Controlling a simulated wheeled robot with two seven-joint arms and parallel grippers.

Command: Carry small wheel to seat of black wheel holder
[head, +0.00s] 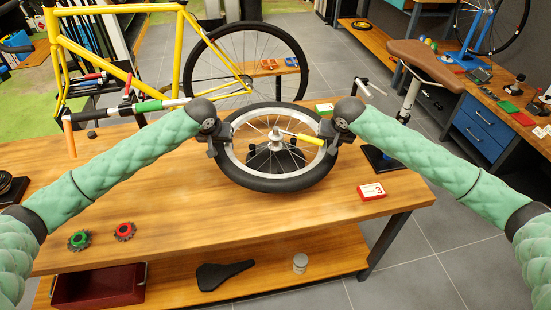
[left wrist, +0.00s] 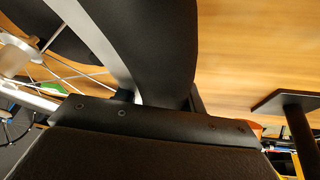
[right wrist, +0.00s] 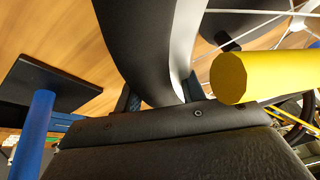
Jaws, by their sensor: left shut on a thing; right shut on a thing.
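The small wheel (head: 237,176), with black tyre and silver rim, is held nearly flat above the wooden table. My left gripper (head: 219,142) is shut on its left side, and my right gripper (head: 329,141) is shut on its right side. The tyre also shows between the fingers in the left wrist view (left wrist: 165,45) and right wrist view (right wrist: 140,45). A black shape, apparently the black wheel holder (head: 264,162), shows through the spokes below the hub. Its seat is mostly hidden; I cannot tell whether the wheel touches it.
A yellow-handled tool (head: 309,139) appears over the wheel's right half. A red box (head: 371,192) lies front right. Green (head: 79,240) and red (head: 124,231) round parts lie front left. The table's front middle is clear.

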